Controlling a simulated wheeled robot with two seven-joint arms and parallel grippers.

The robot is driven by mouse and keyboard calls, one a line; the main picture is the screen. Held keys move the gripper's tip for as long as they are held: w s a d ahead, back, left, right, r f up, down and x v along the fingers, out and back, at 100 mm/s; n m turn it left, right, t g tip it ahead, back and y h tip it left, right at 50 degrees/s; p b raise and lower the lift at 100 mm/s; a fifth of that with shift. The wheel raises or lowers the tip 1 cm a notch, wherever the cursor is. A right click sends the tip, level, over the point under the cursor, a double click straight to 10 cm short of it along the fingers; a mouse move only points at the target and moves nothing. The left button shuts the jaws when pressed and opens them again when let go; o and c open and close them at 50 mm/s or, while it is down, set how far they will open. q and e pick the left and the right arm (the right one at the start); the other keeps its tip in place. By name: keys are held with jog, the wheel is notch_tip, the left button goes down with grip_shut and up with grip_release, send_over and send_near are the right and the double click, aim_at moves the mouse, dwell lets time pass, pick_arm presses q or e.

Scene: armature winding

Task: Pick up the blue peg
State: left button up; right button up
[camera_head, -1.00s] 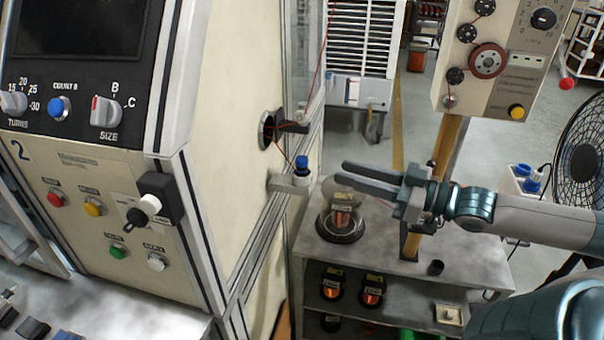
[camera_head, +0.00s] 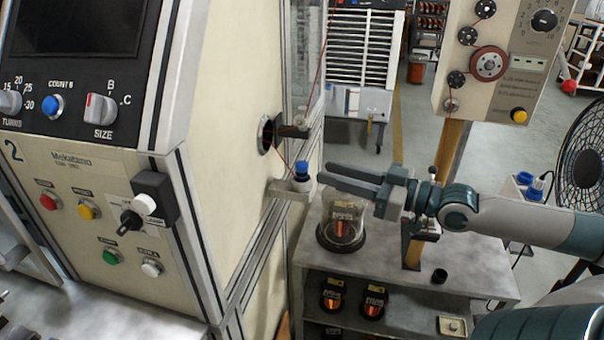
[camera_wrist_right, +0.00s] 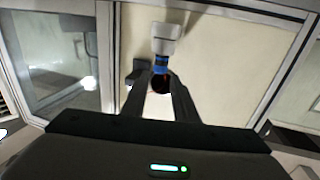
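The blue peg (camera_head: 301,171) stands upright in a pale holder (camera_head: 290,187) that sticks out from the side of the winding machine. Its blue band also shows in the right wrist view (camera_wrist_right: 160,66), with the pale holder beyond it. My right gripper (camera_head: 327,172) comes in from the right, with its two fingers apart and pointing at the peg. The fingertips are close to the peg, just to its right. In the right wrist view the open fingers (camera_wrist_right: 160,82) frame the peg near their tips; whether they touch it I cannot tell. My left gripper is not in view.
A dark hole with a hook arm (camera_head: 290,131) and a thin wire are just above the holder. A glass dome (camera_head: 342,232) stands on the grey shelf unit (camera_head: 470,270) below my right gripper. A fan (camera_head: 585,165) stands at the right.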

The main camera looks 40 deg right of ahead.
aim_at(306, 164)
jog(key=shift+w, duration=0.15)
jog(key=shift+w+a+r, duration=0.1)
jog(key=shift+w+a, duration=0.45)
jog(key=shift+w, duration=0.05)
jog(key=shift+p+x, duration=1.3)
jog(key=shift+x, duration=1.05)
jog(key=shift+w, duration=0.1)
